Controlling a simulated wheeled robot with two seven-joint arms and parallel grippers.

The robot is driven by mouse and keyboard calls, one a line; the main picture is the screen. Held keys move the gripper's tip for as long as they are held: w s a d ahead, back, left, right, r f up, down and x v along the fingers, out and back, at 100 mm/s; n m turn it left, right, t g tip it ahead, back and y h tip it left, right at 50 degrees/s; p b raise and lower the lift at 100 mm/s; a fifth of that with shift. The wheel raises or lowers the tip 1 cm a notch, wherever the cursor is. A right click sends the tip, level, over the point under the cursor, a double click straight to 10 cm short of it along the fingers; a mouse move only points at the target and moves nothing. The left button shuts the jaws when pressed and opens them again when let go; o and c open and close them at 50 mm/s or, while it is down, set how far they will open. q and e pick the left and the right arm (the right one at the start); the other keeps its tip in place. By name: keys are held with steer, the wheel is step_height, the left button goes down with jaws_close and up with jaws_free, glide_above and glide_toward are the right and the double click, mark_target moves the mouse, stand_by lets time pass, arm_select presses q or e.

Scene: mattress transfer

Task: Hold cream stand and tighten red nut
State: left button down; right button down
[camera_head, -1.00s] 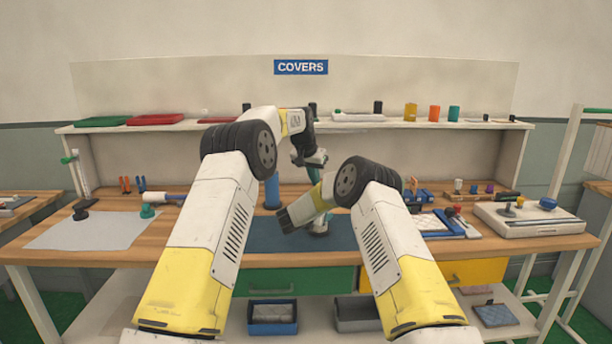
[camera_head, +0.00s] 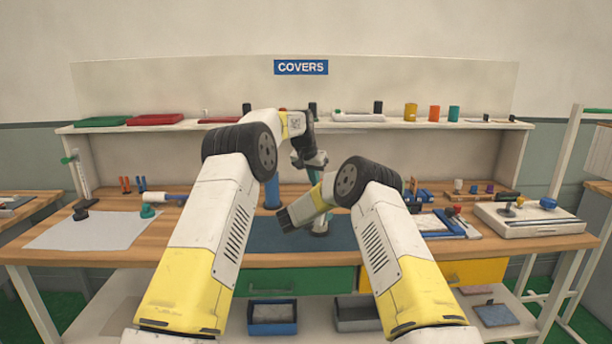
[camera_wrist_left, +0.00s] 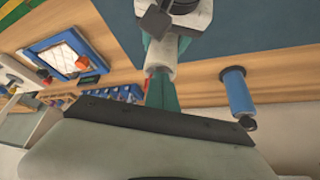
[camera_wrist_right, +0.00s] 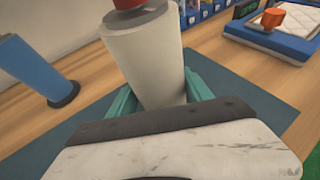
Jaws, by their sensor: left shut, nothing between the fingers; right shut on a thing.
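The cream stand (camera_wrist_right: 148,58) stands over the blue mat (camera_wrist_right: 215,90) in the right wrist view, with the red nut (camera_wrist_right: 132,3) at its top, cut off by the frame edge. My right gripper (camera_wrist_right: 163,90) is shut on the stand, a teal finger on each side. In the left wrist view the stand (camera_wrist_left: 160,58) lies beyond the teal fingertips of my left gripper (camera_wrist_left: 162,90). A red sliver of the nut (camera_wrist_left: 148,84) shows beside them. My left gripper is shut and empty above the stand; whether it touches the nut is unclear. In the head view my arms hide most of the stand.
A blue post (camera_head: 272,192) stands close to the left of the stand. A blue-and-white tray (camera_head: 447,224) and a pale fixture (camera_head: 530,217) lie to the right. A grey sheet (camera_head: 90,228) lies left. The shelf (camera_head: 360,125) spans the back.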

arm_select(q)
steer(key=shift+w+a, duration=0.1)
steer(key=shift+a, duration=0.1)
arm_select(e)
steer(key=shift+r, duration=0.1)
arm_select(q)
step_height(320, 180, up, 6)
steer(key=shift+s+a, duration=0.15)
steer(key=shift+s, duration=0.15)
stand_by(0.6)
arm_select(e)
steer(key=shift+c, duration=1.8)
jaws_free()
